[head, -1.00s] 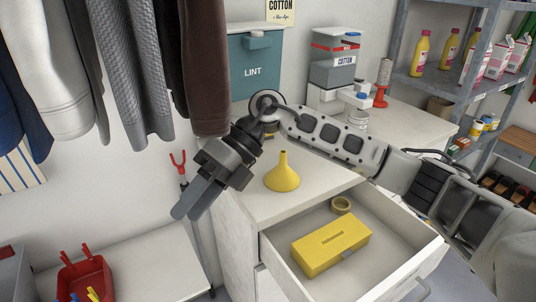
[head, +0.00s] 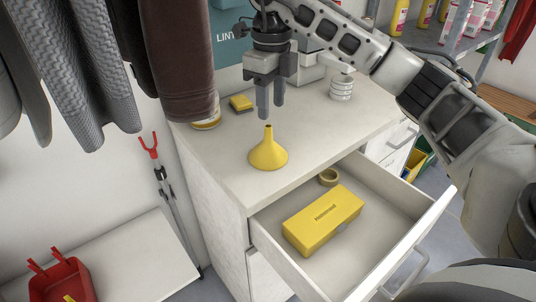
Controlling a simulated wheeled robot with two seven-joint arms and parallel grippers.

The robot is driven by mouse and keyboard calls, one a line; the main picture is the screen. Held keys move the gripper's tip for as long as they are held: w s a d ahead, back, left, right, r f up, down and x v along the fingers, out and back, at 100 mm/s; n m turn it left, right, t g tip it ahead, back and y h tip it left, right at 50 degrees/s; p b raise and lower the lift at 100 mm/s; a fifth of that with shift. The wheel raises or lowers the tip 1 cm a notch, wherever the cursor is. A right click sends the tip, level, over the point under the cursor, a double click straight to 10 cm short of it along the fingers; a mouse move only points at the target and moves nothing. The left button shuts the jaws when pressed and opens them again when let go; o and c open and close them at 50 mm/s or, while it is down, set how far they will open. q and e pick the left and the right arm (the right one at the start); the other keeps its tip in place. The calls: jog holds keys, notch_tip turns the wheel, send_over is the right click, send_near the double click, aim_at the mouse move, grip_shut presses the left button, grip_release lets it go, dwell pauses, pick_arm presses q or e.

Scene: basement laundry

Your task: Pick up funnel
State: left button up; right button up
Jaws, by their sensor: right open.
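The yellow funnel (head: 268,153) stands upright, wide end down and spout up, on the white cabinet top (head: 222,175) near its front edge. My right gripper (head: 270,112) points down just above and behind the funnel's spout in the head view. Its two fingers are apart with nothing between them. I cannot tell its exact height over the spout. My left gripper is not in view.
Below the funnel an open drawer (head: 390,262) holds a yellow box (head: 322,220) and a tape roll (head: 329,177). A yellow sponge (head: 241,103) and a white stack (head: 342,88) stand further back. Dark clothes (head: 172,60) hang at the left.

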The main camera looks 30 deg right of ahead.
aim_at(268, 126)
jog(key=shift+a+f+p, duration=0.2)
jog(key=shift+f, duration=1.4)
jog(key=shift+a+f+p, duration=0.15)
jog(key=shift+f, duration=1.4)
grip_shut()
